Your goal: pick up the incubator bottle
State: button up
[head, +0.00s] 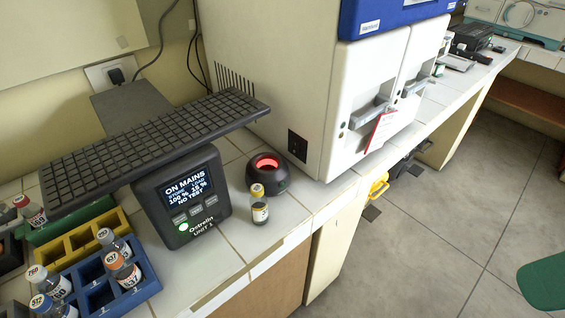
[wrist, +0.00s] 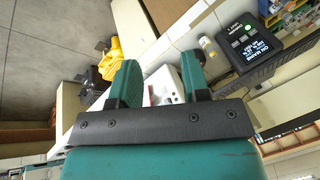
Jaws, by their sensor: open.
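A small bottle with a yellow cap (head: 259,206) stands upright on the white tiled bench, between a black display unit and a black round device with a glowing red opening. What looks like the same bottle shows small in the wrist view (wrist: 208,44), beyond and to the right of my fingers. My gripper (wrist: 158,58) is open and empty, well apart from the bottle.
The display unit (head: 184,204) carries a keyboard (head: 150,146). The round device (head: 267,175) sits beside the large white incubator (head: 275,70). A blue rack (head: 146,289) with several bottles is at lower left. The bench edge is close in front of the yellow-capped bottle.

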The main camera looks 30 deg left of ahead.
aim_at(32, 212)
jog(key=u, duration=4.25)
jog(key=i, duration=0.45)
jog(key=z, duration=2)
